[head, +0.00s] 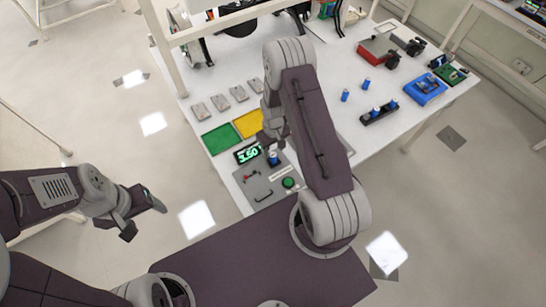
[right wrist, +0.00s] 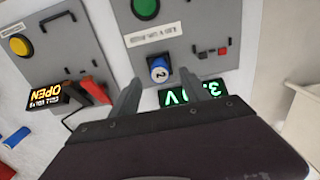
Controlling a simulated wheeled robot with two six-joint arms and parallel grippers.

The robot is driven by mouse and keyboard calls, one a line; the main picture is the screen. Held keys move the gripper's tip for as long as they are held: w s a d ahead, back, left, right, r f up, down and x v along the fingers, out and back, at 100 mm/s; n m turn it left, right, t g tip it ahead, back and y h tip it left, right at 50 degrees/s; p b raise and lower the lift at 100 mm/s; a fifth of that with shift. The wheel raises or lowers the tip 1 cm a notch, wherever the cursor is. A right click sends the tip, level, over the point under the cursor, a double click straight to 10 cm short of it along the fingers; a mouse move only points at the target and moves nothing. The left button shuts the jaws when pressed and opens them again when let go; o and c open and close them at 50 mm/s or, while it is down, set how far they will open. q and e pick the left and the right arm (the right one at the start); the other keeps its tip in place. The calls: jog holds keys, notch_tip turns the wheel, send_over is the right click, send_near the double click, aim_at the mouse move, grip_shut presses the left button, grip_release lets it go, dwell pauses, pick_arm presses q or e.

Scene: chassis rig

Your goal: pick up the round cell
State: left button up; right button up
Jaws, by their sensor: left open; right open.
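A round cell (head: 273,158), blue with a pale top, stands on the grey test panel beside the green display reading 3.50. In the right wrist view the cell (right wrist: 159,70) shows a "2" on its end, and my right gripper (right wrist: 174,84) is open with a finger on each side of it. I cannot tell whether the fingers touch it. In the head view my right gripper (head: 270,140) is just above the cell, partly hidden by its arm. My left gripper (head: 146,218) is open and empty, off the table.
The grey panel (head: 262,190) has a green button (head: 288,183) and a red lever. Green (head: 221,138) and yellow (head: 248,124) mats lie behind it, near several grey plates.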

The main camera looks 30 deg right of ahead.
aim_at(273, 154)
jog(key=f+p, duration=0.1)
jog(key=f, duration=0.2)
jog(key=shift+s+f+p, duration=0.2)
jog(key=shift+f+p, duration=0.15)
jog(key=shift+w+f, duration=0.2)
jog(key=shift+f, duration=0.35)
jog(key=shift+s+r, duration=0.1)
jog(key=c, duration=1.2)
grip_shut()
notch_tip(273, 154, up, 4)
jog(key=shift+f+b, duration=0.15)
jog(key=shift+b, duration=0.8)
jog(key=s+d+r+b, duration=0.3)
jog(key=s+d+r, duration=0.3)
jog(key=s, duration=0.3)
jog(key=shift+s+d+r, duration=0.25)
jog(key=shift+s+r, duration=0.1)
jog(key=shift+r, duration=0.3)
